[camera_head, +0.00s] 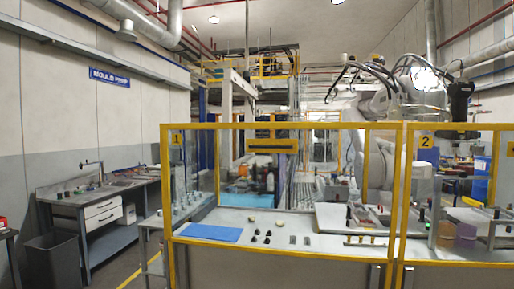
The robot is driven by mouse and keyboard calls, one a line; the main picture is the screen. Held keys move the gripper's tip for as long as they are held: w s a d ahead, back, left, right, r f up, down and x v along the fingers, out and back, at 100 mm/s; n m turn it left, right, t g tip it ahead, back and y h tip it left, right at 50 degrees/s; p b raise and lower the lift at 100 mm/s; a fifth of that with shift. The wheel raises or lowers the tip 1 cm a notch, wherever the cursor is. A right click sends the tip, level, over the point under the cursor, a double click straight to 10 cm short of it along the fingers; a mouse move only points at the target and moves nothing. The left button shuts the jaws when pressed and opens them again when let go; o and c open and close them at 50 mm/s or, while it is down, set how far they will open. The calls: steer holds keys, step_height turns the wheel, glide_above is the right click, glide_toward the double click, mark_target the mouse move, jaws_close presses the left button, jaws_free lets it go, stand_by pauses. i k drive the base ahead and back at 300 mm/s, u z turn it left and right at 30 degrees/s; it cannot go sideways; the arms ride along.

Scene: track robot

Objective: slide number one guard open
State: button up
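The number one guard (165,200) is a clear panel in a yellow frame. It carries a yellow plate marked 1 (176,139) at its upper left. It stands across the front of the left bay, and its right edge meets the neighbouring guard. A yellow horizontal bar (272,148), which looks like a handle, sits near the top middle. A black tool at the upper right, which appears to be my gripper (458,133), hangs near the top rail of guard two, well right of the bar. Its fingers are too small and dark to read. Nothing is seen held.
Guard two (425,141) adjoins on the right. Behind guard one, a bench holds a blue mat (208,233) and several small parts. A white arm (378,160) with cables stands behind the panels. A workbench (100,205) and a dark bin (54,262) are at left.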

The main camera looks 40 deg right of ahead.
mark_target(278, 146)
steer(key=z, duration=0.6)
steer(key=i, duration=0.95)
steer(key=z, duration=0.9)
